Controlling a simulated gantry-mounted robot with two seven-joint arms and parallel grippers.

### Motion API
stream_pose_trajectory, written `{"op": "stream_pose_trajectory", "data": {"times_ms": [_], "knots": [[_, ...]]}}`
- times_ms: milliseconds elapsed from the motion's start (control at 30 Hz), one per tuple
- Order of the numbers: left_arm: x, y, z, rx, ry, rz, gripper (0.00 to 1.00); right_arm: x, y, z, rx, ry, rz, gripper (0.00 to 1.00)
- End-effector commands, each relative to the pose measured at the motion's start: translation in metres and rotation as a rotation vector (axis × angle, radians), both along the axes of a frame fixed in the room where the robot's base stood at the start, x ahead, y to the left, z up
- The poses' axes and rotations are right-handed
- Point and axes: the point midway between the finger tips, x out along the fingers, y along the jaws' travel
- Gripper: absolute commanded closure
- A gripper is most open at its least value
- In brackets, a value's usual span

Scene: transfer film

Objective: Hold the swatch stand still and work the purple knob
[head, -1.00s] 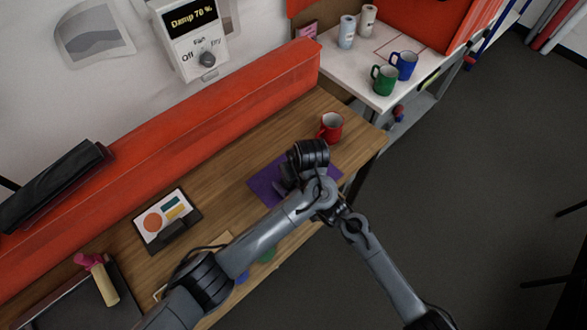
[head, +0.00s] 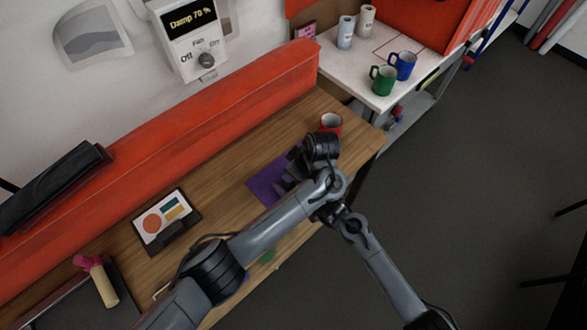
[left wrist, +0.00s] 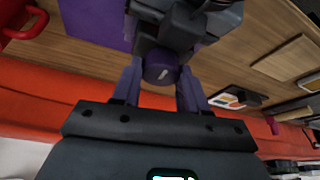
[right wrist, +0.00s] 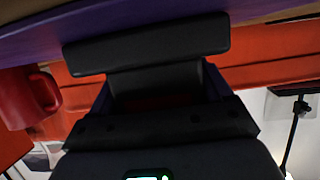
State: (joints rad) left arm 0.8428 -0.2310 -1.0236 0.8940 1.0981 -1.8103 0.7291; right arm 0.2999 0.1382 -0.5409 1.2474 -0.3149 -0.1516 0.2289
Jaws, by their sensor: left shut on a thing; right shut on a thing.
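The purple knob (left wrist: 160,70) shows in the left wrist view, with a pale mark on its face. My left gripper (left wrist: 158,84) has a finger on each side of it and is shut on it. The dark swatch stand (left wrist: 180,28) rises behind the knob. In the right wrist view a dark bar of the stand (right wrist: 150,44) crosses between the fingers of my right gripper (right wrist: 160,90), which is shut on it. In the head view my arms mostly cover the stand over the purple mat (head: 262,188); knob and fingertips cannot be made out there.
A red mug (head: 331,122) stands close behind my left wrist. A framed swatch card (head: 165,222) lies to the left on the wooden bench. Green (head: 383,80) and blue (head: 403,65) mugs stand on the white table.

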Motion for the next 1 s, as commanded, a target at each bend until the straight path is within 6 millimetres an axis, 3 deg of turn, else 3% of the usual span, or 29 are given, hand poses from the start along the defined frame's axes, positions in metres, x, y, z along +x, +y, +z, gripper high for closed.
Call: {"op": "stream_pose_trajectory", "data": {"times_ms": [233,267,400,767,1000], "knots": [[0.0,0.0,0.0,-0.002,0.0,0.001,0.87,0.0,0.0,-0.001,-0.001,0.001,0.0,0.62],[0.0,0.0,0.0,-0.002,0.0,0.001,0.52,0.0,0.0,-0.001,-0.001,0.001,0.0,0.62],[0.0,0.0,0.0,-0.001,0.0,0.0,0.31,0.0,0.0,-0.001,-0.001,0.001,0.0,0.62],[0.0,-0.001,0.003,-0.001,-0.001,-0.001,0.31,0.0,0.0,0.0,0.0,0.001,0.001,0.62],[-0.005,-0.008,0.027,0.0,-0.005,-0.003,0.31,0.0,0.0,0.0,0.0,0.001,0.001,0.62]]}}
